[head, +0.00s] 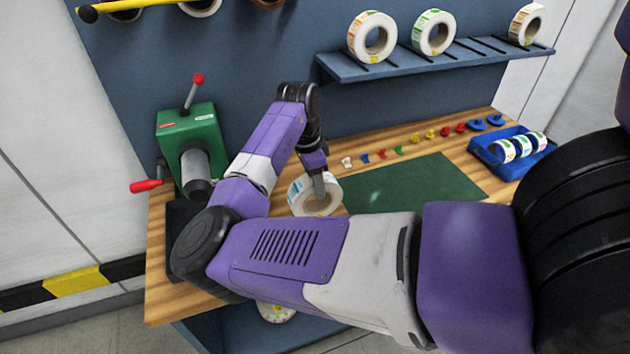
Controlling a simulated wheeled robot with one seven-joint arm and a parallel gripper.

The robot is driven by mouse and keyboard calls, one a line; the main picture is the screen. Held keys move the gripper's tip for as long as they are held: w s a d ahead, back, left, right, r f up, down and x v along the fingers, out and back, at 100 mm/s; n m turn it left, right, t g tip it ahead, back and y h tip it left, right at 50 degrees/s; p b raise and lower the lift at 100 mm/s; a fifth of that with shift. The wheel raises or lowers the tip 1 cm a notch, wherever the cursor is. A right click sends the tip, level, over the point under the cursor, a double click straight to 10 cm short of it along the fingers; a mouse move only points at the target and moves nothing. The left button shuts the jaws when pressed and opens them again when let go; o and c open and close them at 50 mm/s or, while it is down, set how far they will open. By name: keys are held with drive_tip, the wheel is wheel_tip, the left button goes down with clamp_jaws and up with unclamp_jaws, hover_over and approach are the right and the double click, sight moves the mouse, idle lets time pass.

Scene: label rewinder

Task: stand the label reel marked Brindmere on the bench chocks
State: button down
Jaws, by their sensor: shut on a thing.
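My gripper (321,191) points down over the bench and is shut on the rim of a label reel (299,199). The reel is a white ring with a pale blue and white label edge. It is tilted, and I cannot tell whether it touches the bench or hangs just above it. No name on it is readable, so I cannot confirm that it is the Brindmere reel. My forearm hides the bench (160,275) in front of it. I cannot make out the bench chocks.
A green rewinder (190,135) with red-knobbed levers stands left. A green mat (425,185) lies right of the reel, with small coloured pieces (398,151) behind. A blue tray (483,152) holds several reels. A wall shelf (400,65) bears three. Another reel (275,313) shows below the bench.

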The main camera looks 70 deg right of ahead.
drive_tip(key=shift+f+b, duration=1.15)
drive_tip(key=shift+f, duration=0.9)
drive_tip(key=c, duration=0.6)
unclamp_jaws()
drive_tip(key=shift+c, duration=0.2)
drive_tip(key=shift+w+a+r+b, duration=0.1)
drive_tip(key=shift+w+r+b, duration=0.1)
drive_tip(key=shift+r, duration=1.1)
drive_tip(key=shift+w+a+r+b, duration=0.1)
drive_tip(key=shift+a+r+b, duration=0.1)
drive_tip(key=shift+r, duration=1.05)
drive_tip(key=shift+w+a+r+b, duration=0.1)
drive_tip(key=shift+r+b, duration=0.1)
drive_tip(key=shift+r, duration=1.1)
